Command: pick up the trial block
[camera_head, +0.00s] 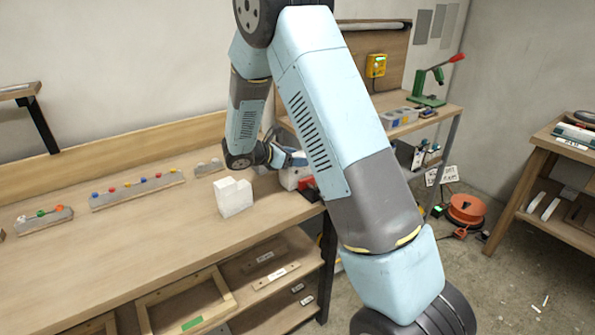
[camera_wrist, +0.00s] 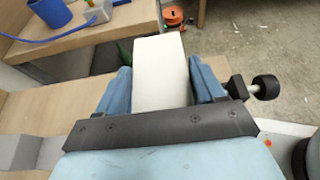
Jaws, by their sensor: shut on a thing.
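My gripper (camera_head: 291,160) is at the right end of the workbench, partly hidden behind my arm in the head view. In the wrist view, its two blue fingers (camera_wrist: 160,82) stand on either side of a plain white block (camera_wrist: 160,68) and are shut on it. Part of a white block (camera_head: 292,178) shows just below the fingers in the head view. I cannot tell whether its underside touches the bench. A second white block (camera_head: 234,197), with a stepped top, stands on the bench to the left of my gripper. No label marks either one as the trial block.
A red piece (camera_head: 307,183) sits close to my gripper at the bench edge. Strips with coloured knobs (camera_head: 137,190) lie along the back of the bench (camera_head: 120,245). An orange reel (camera_head: 466,209) stands on the floor. The bench front is clear.

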